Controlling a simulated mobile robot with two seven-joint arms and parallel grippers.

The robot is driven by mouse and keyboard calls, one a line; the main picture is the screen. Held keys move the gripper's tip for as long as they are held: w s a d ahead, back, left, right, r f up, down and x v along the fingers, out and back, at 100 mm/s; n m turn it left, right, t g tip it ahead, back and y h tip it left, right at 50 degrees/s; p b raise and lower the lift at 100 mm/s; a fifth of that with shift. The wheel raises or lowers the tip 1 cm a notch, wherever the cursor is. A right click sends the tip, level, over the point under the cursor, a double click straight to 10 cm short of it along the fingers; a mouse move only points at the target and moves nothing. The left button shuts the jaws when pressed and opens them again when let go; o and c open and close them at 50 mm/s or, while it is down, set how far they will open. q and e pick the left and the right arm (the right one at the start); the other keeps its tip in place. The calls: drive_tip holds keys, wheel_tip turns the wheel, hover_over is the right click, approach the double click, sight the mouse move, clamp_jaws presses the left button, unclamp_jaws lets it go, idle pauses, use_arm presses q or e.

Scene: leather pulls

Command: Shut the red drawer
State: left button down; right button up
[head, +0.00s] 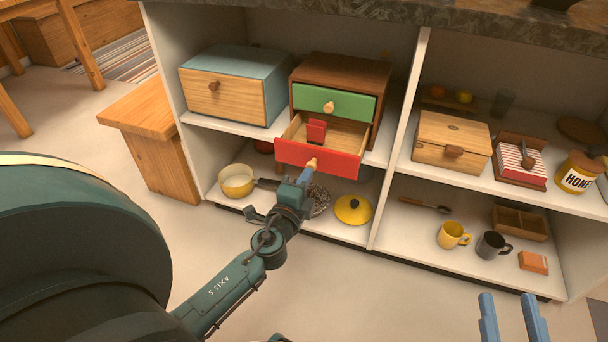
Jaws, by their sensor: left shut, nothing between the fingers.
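The red drawer (340,165) is pulled out of the lower part of a small brown wooden cabinet (345,72). A small red object (316,130) stands inside it. The green drawer (345,103) above it is shut. My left gripper (307,173) is shut and empty, with its blue fingertips at the red drawer's front, just below the light wooden knob (312,162). I cannot tell whether they touch the front or knob. My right gripper (511,310) is open and empty at the bottom right, away from the shelves.
A blue-topped wooden box (222,98) stands left of the cabinet. A white upright divider (398,140) is to its right. On the shelf below are a yellow pot (237,182) and a yellow lid (353,210). The floor in front is clear.

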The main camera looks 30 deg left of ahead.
sight(322, 142)
use_arm(q)
drive_tip(key=shift+w, duration=0.3)
use_arm(e)
drive_tip(key=shift+w+a, duration=0.15)
drive_tip(key=shift+w, duration=0.2)
use_arm(q)
drive_tip(key=b+x, duration=0.2)
drive_tip(key=x, duration=1)
drive_tip(key=shift+w+a+f, duration=0.15)
drive_tip(key=shift+w, duration=0.05)
drive_tip(key=shift+w+a, duration=0.1)
drive_tip(key=shift+w, duration=0.2)
drive_tip(key=shift+a+r, duration=0.1)
drive_tip(key=shift+r, duration=0.25)
use_arm(e)
drive_tip(key=shift+s+a+r+t+y, duration=0.15)
drive_tip(key=shift+r+t+y, duration=0.15)
drive_tip(key=shift+r+y, duration=0.3)
